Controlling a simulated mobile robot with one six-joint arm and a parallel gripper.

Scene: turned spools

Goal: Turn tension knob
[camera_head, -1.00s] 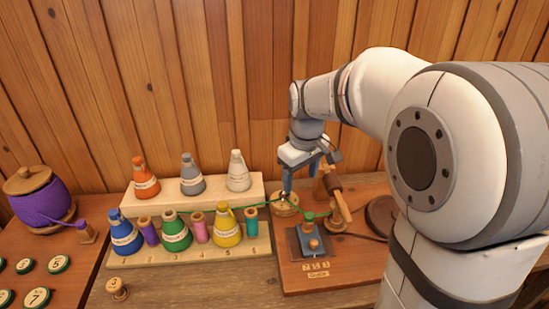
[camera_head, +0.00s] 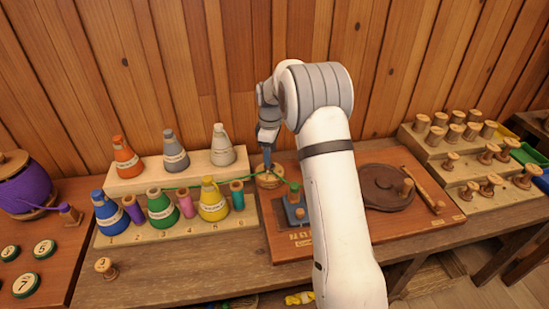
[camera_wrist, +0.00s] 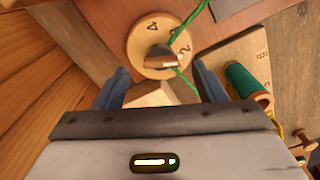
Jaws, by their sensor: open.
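The tension knob is a round wooden dial (camera_wrist: 150,62) with numbers on its face and a dark pointer piece with a wooden bar at its centre. A green thread runs past its middle. In the head view the dial (camera_head: 270,181) sits at the back left of the reddish winding board (camera_head: 262,228). My gripper (camera_wrist: 163,86) is open, its two blue-grey fingers apart on either side of the dial's near edge, with nothing between them that I can see gripped. In the head view my gripper (camera_head: 267,164) is just above the dial; whether it touches is unclear.
A stepped rack (camera_head: 130,186) of coloured thread cones stands to the left, with a teal spool (camera_wrist: 249,92) close by in the wrist view. A blue-grey block (camera_head: 296,214) with an orange knob is in front. A dark crank wheel (camera_head: 385,186) and a spool rack (camera_head: 470,165) are at right.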

